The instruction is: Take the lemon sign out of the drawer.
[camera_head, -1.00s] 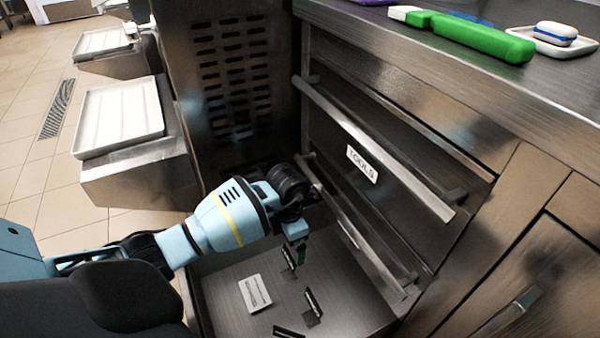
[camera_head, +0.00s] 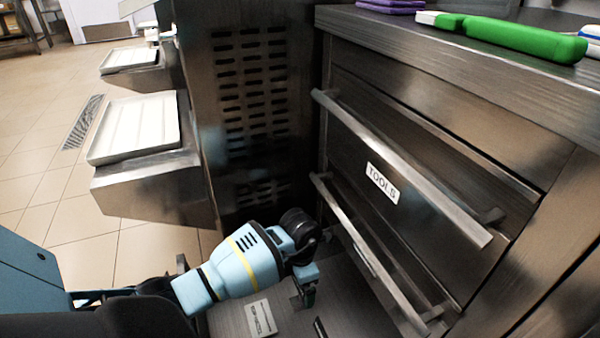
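The open lower drawer (camera_head: 350,312) is at the bottom of the head view, and its near part is cut off by the picture's edge. A white sign with dark print (camera_head: 260,318) lies in it. A small dark sign (camera_head: 320,328) stands at the bottom edge, partly cut off. I cannot read which one is the lemon sign. My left gripper (camera_head: 307,296) points down over the drawer, right of the white sign. Its fingers are small and dark, so I cannot tell whether they are open or hold something. My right gripper is not in view.
A closed drawer labelled TOOLS (camera_head: 382,183) with a long bar handle (camera_head: 400,165) is above the open one. A green-handled tool (camera_head: 510,36) and purple cloths (camera_head: 390,5) lie on the counter. White trays (camera_head: 135,128) on ledges stand at left.

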